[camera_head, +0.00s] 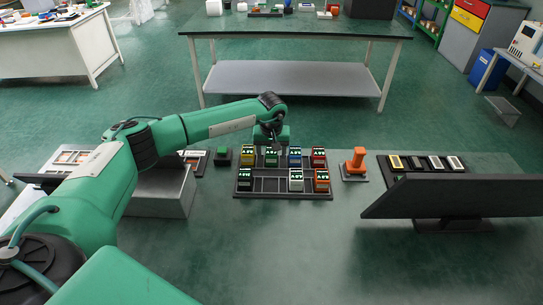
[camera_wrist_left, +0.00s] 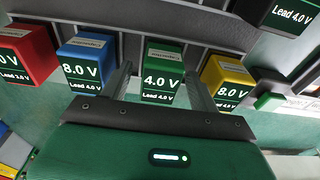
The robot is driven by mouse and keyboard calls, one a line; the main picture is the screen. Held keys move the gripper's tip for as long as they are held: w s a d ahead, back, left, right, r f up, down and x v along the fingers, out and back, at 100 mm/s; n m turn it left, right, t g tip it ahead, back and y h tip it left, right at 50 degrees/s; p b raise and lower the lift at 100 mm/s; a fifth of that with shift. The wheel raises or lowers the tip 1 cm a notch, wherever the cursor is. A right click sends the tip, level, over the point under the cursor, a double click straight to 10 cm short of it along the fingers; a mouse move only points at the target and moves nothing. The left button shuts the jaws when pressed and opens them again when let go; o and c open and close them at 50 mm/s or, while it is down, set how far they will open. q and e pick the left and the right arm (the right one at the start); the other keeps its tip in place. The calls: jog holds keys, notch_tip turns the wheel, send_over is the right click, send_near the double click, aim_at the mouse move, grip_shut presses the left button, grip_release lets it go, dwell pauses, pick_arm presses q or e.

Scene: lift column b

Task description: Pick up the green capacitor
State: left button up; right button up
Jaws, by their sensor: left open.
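The green capacitor (camera_head: 271,158) stands in the back row of a dark compartment tray (camera_head: 285,197), between a yellow one (camera_head: 248,153) and a blue one (camera_head: 294,156). My left gripper (camera_head: 271,146) is directly above and behind it, pointing down. In the left wrist view, the green capacitor (camera_wrist_left: 162,72) reads 4.0 V and Lead 4.0. There my left gripper (camera_wrist_left: 158,76) is open, with one finger on each side of it. Contact cannot be seen. My right gripper is in neither view.
The tray also holds red (camera_head: 319,157), black (camera_head: 245,180), white (camera_head: 296,180) and orange (camera_head: 322,180) capacitors. A small box with a green top (camera_head: 222,155) stands left, an orange stand (camera_head: 356,161) right. A monitor (camera_head: 455,196) blocks the right front. The table's front middle is clear.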

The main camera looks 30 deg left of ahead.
pick_arm(q)
jog(key=c, duration=1)
jog(key=shift+c, duration=0.8)
jog(key=shift+r, duration=0.1)
